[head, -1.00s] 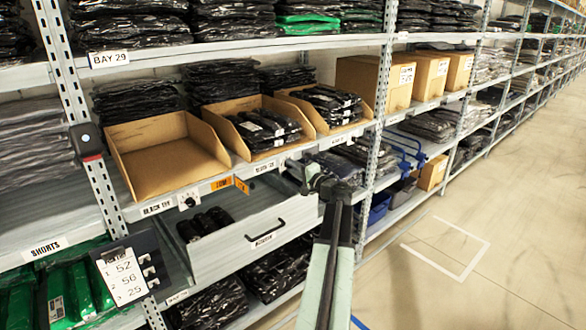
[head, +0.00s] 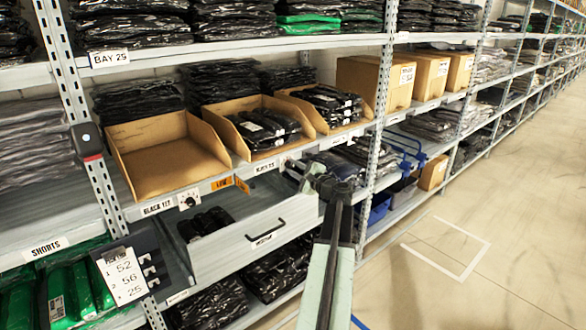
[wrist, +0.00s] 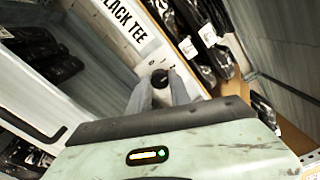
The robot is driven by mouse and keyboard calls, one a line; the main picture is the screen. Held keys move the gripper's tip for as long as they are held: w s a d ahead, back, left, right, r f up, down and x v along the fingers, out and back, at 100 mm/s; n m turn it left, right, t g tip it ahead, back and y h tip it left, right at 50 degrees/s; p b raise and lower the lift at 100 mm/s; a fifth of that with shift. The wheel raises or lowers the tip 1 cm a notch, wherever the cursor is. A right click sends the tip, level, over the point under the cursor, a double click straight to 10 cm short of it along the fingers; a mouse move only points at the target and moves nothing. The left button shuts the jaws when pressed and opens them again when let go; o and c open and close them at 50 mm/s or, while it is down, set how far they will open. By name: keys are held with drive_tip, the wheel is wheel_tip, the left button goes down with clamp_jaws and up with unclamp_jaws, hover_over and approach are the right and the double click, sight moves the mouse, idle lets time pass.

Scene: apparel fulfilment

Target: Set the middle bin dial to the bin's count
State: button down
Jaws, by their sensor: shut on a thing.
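The middle bin (head: 217,121) is an open brown cardboard box on the shelf, holding several black packages with white labels (head: 262,127). Its front label (head: 265,167) is on the shelf edge below it. In the wrist view a small black dial knob (wrist: 160,76) sits on a white plate beside a "BLACK TEE" label (wrist: 122,24). My gripper (wrist: 160,88) has its two fingertips closed on the sides of this knob. In the head view my gripper (head: 318,180) is at the shelf edge, right of the middle bin's label, and hides the dial there. The knob's setting is not readable.
An empty bin (head: 165,165) stands left, with its own dial (head: 188,200); a filled bin (head: 335,108) stands right. Orange tags (head: 222,183) hang on the shelf edge. A pulled-out drawer (head: 240,245) juts out below. A rack upright (head: 375,140) stands right. The aisle floor (head: 500,240) is free.

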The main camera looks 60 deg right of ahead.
drive_tip(key=shift+f, duration=0.1)
idle(0.3)
drive_tip(key=c, duration=1.2)
unclamp_jaws()
drive_tip(key=v, duration=0.8)
